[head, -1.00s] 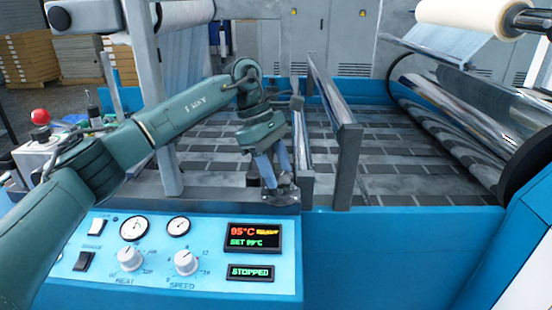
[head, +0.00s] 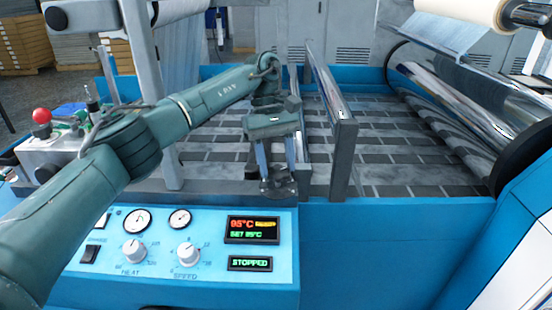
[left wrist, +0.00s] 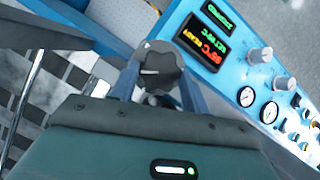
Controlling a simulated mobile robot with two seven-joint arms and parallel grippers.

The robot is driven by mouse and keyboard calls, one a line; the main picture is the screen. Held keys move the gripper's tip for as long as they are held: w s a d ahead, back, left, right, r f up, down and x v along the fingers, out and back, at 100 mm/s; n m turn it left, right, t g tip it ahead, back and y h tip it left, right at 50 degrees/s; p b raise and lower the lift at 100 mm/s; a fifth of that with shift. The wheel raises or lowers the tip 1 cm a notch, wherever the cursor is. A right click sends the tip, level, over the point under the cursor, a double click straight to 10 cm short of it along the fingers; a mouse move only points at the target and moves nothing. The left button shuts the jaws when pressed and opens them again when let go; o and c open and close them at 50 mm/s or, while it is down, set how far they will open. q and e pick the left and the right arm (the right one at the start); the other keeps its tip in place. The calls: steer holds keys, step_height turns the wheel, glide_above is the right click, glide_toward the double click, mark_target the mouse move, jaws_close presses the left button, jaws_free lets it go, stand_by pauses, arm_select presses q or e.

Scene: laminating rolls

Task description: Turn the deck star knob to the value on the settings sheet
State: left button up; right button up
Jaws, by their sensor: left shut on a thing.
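The deck star knob (head: 278,188) is a dark lobed knob at the front edge of the machine deck, just above the control panel. My left gripper (head: 277,180) is over it with its two blue-grey fingers closed around it. In the left wrist view the star knob (left wrist: 160,66) sits between the two fingertips (left wrist: 158,84), and a pale pointer mark shows on its top. Its scale cannot be read. The settings sheet cannot be made out in these frames. My right gripper is not in view.
The blue control panel (head: 110,262) carries HEAT (head: 134,250) and SPEED (head: 187,254) knobs, gauges and a display (head: 252,229) reading 95°C. A smaller display (head: 250,263) reads STOPPED. A metal bar (head: 328,100) stands right of the gripper. A red button (head: 41,116) is at left.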

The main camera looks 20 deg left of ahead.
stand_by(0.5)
arm_select(q)
steer(key=o, duration=1)
steer(key=v, duration=0.7)
steer(key=shift+r+p, duration=0.2)
steer(key=shift+p, duration=0.1)
